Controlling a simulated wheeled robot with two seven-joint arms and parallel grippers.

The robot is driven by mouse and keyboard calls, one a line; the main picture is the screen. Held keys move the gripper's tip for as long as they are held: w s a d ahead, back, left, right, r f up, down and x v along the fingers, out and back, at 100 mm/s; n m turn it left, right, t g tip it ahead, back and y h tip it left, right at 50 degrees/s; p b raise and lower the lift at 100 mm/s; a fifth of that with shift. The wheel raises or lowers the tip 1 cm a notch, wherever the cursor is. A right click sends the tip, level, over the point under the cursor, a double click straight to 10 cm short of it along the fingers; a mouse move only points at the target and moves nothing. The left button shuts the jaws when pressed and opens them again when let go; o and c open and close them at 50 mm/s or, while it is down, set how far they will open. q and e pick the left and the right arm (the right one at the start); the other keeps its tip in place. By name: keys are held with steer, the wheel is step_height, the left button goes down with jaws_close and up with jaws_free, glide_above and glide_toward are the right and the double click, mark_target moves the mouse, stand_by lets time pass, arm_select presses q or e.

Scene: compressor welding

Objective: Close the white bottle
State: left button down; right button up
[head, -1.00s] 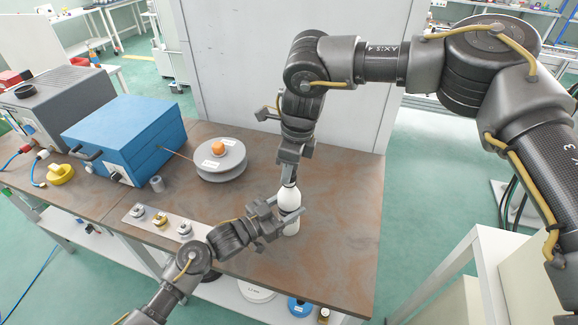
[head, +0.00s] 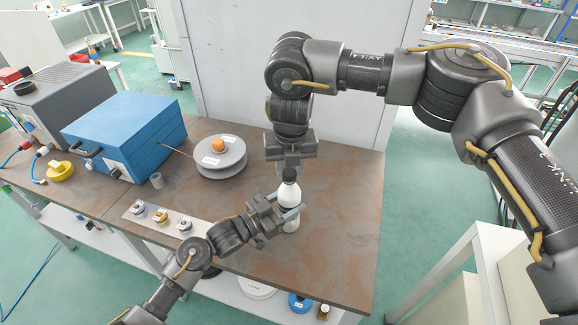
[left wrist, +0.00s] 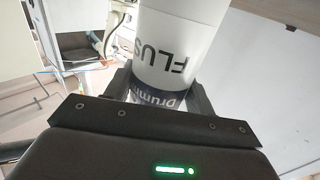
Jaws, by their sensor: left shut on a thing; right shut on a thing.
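The white bottle (head: 288,192) stands near the front of the brown workbench, roughly upright. Its label, with "FLUS" upside down, and a dark band fill the left wrist view (left wrist: 178,55). My left gripper (head: 287,212) is shut around the bottle's body from the left. A black cap (head: 289,174) sits at the bottle's top. My right gripper (head: 288,168) comes down from above and is shut on the cap, partly behind it. I cannot tell whether the cap is fully seated on the neck. The left wrist view does not show the bottle's top clearly.
A grey disc with an orange knob (head: 218,145) stands behind and left of the bottle. A plate with several small fittings (head: 160,218) lies left of my left gripper. A blue box (head: 125,135) stands farther left. The bench right of the bottle is clear.

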steer(key=m, duration=0.5)
steer(key=shift+h, duration=0.4)
steer(key=m, duration=0.5)
steer(key=shift+s+h, duration=0.1)
steer(key=shift+h, duration=0.2)
steer(key=m+g, duration=0.1)
steer(key=m, duration=0.4)
steer(key=shift+m+h, duration=0.3)
steer(key=m, duration=0.2)
steer(key=shift+f+m, duration=0.1)
steer(key=shift+m, duration=0.2)
steer(key=m+g, duration=0.1)
steer(key=m, duration=0.4)
steer(key=shift+m, duration=0.4)
steer(key=m, duration=0.5)
steer(key=shift+g+y, duration=0.4)
steer(key=m, duration=0.5)
steer(key=shift+s+y, duration=0.1)
steer(key=shift+y, duration=0.2)
steer(key=m, duration=0.4)
steer(key=shift+a+m+y, duration=0.1)
steer(key=shift+m+y, duration=0.2)
